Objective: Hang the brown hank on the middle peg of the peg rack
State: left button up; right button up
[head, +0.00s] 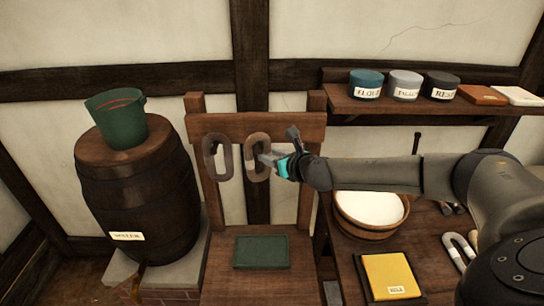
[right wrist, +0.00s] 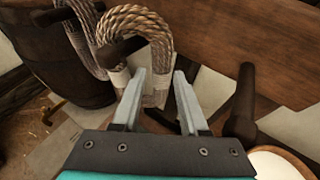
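The peg rack (head: 295,121) is a wooden board on two posts. The brown hank (head: 250,150) is a rope loop with a pale wrap; in the right wrist view (right wrist: 148,20) its top lies over the dark middle peg (right wrist: 122,47). A greyer hank (head: 211,160) hangs on the left peg; it also shows in the right wrist view (right wrist: 85,45). My right gripper (head: 266,160) is at the brown hank's right side. In the right wrist view its fingers (right wrist: 159,76) are apart, with the hank's lower part between or just beyond them. My left gripper is out of view.
A bare dark peg (right wrist: 243,105) stands right of the gripper. A barrel (head: 140,195) with a green bucket (head: 117,118) stands left. A shelf with jars (head: 405,85) and a table with a wooden tub (head: 370,232) are right. A green book (head: 262,252) lies below the rack.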

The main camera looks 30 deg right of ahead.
jog(key=shift+o, duration=1.3)
jog(key=shift+s+f, duration=0.15)
jog(key=shift+f, duration=0.3)
jog(key=shift+d, duration=0.15)
jog(key=shift+w+r, duration=0.2)
jog(key=shift+s+d, duration=0.1)
jog(key=b+v, duration=0.1)
jog(key=v, duration=1.4)
jog(key=shift+a+b, duration=0.3)
jog(key=shift+b, duration=0.1)
jog(key=shift+f, duration=0.1)
